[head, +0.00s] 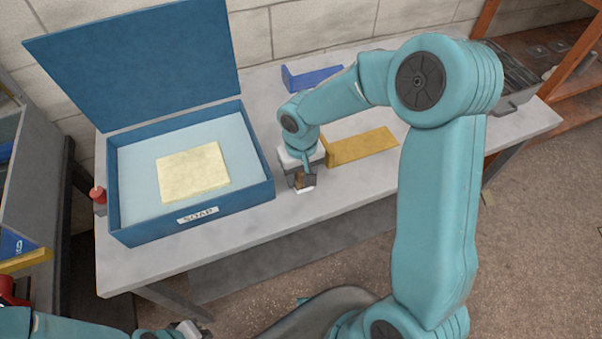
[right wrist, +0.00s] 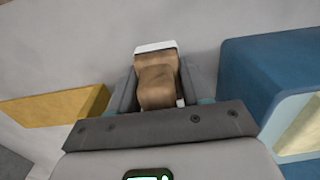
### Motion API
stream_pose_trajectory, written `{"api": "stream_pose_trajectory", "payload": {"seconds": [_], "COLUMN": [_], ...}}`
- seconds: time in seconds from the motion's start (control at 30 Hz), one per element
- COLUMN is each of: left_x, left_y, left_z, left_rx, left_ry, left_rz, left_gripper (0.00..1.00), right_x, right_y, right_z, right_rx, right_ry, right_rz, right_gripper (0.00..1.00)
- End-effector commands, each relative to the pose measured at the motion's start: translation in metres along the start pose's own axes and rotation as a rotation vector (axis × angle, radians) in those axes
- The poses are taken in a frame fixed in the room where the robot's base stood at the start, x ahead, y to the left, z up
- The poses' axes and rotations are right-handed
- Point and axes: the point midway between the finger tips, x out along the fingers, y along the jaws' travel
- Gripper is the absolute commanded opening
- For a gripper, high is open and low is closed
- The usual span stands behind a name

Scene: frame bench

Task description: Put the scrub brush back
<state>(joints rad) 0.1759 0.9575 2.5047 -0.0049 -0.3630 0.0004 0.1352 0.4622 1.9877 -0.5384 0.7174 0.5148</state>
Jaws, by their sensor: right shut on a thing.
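The scrub brush has a brown wooden body and a pale bristle edge. In the right wrist view the brush (right wrist: 157,84) sits between the two fingers of my right gripper (right wrist: 156,92). In the head view my right gripper (head: 301,180) is low over the bench, just right of the blue soap box (head: 244,192), and shut on the brush; only a little of the brush shows there. I cannot tell whether the brush touches the bench. My left gripper (head: 183,330) is at the bottom edge of the head view, partly cut off; its jaws are unclear.
The soap box's lid (head: 140,60) stands open, and a pale yellow block (head: 194,172) lies inside. A yellow bracket (head: 362,147) lies right of my gripper, a blue one (head: 312,78) behind. The grey bench (head: 240,240) is clear along its front. A dark rack stands at right.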

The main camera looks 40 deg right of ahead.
Motion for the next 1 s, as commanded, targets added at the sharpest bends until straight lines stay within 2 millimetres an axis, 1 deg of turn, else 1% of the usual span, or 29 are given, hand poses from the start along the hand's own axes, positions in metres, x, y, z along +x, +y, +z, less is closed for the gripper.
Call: {"api": "stream_pose_trajectory", "payload": {"seconds": [0.13, 0.27, 0.3, 0.37, 0.4, 0.63, 0.77, 0.87, 1.0], "left_x": [0.0, 0.004, 0.004, 0.003, 0.003, 0.003, -0.002, 0.0, 0.001], "left_y": [0.0, -0.002, -0.002, -0.001, -0.001, -0.001, 0.001, 0.0, 0.0], "left_z": [0.0, 0.0, 0.0, 0.0, 0.0, 0.0, 0.0, 0.0, 0.0], "left_rx": [0.0, 0.0, 0.0, 0.0, 0.0, 0.0, 0.0, 0.0, 0.0], "left_ry": [0.0, 0.0, 0.0, 0.0, 0.0, 0.0, 0.0, 0.0, 0.0], "left_rz": [0.0, 0.0, 0.0, 0.0, 0.0, 0.0, 0.0, 0.0, 0.0], "left_gripper": [0.0, 0.0, 0.0, 0.0, 0.0, 0.0, 0.0, 0.0, 0.0], "right_x": [-0.001, 0.004, 0.004, 0.002, 0.002, 0.002, -0.005, -0.021, -0.056], "right_y": [0.0, 0.0, 0.0, 0.0, 0.0, 0.0, 0.0, 0.0, 0.0], "right_z": [0.0, 0.0, 0.0, 0.0, 0.0, 0.0, 0.0, -0.001, -0.001], "right_rx": [0.0, 0.0, 0.0, 0.0, 0.0, 0.0, 0.0, 0.0, 0.0], "right_ry": [0.001, 0.0, 0.0, 0.0, 0.0, 0.0, 0.001, 0.005, 0.006], "right_rz": [0.0, 0.0, 0.0, 0.0, 0.0, 0.0, 0.0, 0.0, -0.001], "right_gripper": [0.15, 0.15, 0.51, 0.71, 0.73, 0.73, 0.73, 0.73, 0.73]}}
